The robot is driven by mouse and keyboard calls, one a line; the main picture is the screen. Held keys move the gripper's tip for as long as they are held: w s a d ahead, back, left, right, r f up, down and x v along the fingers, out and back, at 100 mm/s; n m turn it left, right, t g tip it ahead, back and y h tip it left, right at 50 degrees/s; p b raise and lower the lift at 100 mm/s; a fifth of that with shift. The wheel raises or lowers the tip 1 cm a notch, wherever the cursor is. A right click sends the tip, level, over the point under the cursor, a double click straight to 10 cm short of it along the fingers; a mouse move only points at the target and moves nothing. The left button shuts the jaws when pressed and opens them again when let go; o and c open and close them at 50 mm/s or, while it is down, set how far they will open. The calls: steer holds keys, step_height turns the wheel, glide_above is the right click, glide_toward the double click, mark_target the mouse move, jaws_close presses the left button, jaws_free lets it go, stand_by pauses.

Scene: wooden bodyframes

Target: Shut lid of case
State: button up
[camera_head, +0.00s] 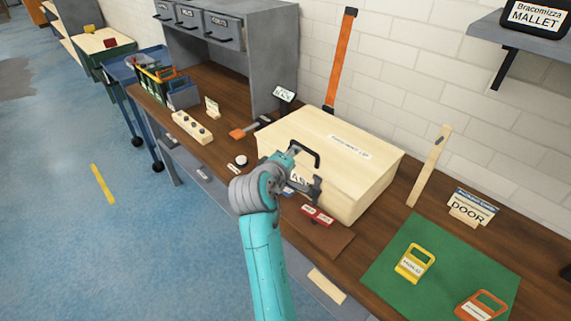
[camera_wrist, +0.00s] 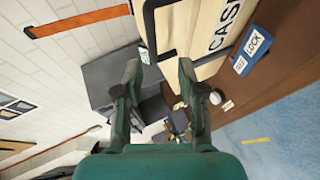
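The pale wooden case (camera_head: 345,165) stands on the workbench, and its lid (camera_head: 350,145) lies flat across the top. Whether the lid is fully seated cannot be told. A black handle (camera_head: 303,150) shows at the case's near left side, partly behind my arm. My gripper (camera_head: 308,185) is in front of the case's lettered face and hides part of it. In the wrist view my gripper (camera_wrist: 160,85) has its fingers apart with nothing seen held between them. The case's lettered face (camera_wrist: 208,35) and a black bar (camera_wrist: 150,30) appear close beyond the fingertips.
A blue LOCK tag (camera_wrist: 252,50) is beside the case face. A red block (camera_head: 318,214) lies in front of the case. A green mat (camera_head: 440,275) with yellow (camera_head: 414,263) and orange (camera_head: 482,306) tagged pieces is at right. A grey cabinet (camera_head: 205,60) stands behind, left.

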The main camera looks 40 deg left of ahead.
steer(key=v, duration=0.5)
steer(key=shift+s, duration=0.25)
stand_by(0.3)
